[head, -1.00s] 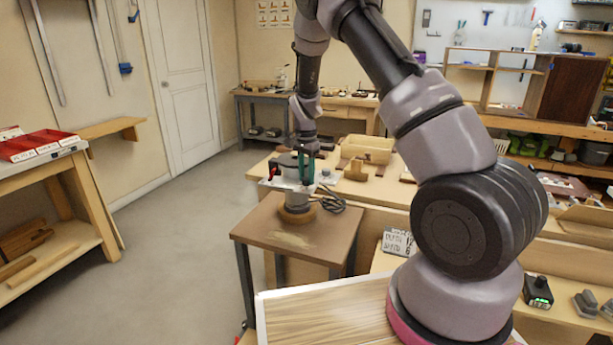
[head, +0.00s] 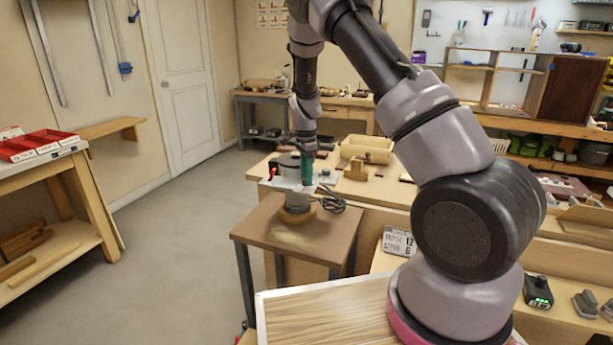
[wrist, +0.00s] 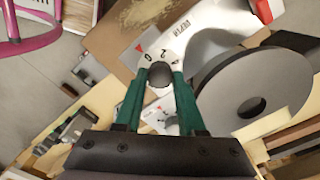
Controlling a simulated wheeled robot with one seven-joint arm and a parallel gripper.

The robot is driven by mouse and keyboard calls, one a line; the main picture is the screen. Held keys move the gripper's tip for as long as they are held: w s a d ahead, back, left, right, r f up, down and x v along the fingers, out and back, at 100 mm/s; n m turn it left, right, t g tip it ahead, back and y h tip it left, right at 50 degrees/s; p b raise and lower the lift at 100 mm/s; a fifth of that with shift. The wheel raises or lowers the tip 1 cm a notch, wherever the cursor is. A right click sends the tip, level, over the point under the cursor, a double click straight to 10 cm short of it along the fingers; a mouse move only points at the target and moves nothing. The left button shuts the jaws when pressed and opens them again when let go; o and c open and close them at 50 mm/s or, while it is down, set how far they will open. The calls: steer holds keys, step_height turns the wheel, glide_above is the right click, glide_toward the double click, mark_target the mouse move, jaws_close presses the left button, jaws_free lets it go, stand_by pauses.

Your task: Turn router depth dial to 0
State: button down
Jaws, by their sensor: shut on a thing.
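In the head view my gripper (head: 307,168) comes down from above onto the router. I cannot make out the dial's pointer.
The small table (head: 290,243) has pale dust on top. A dark cable (head: 330,202) lies beside the router. A workbench (head: 385,190) with wooden blocks is just behind. A small sign (head: 398,243) with numbers stands at right. Open floor lies to the left.

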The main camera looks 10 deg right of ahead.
steer(key=c, duration=0.5)
jaws_free()
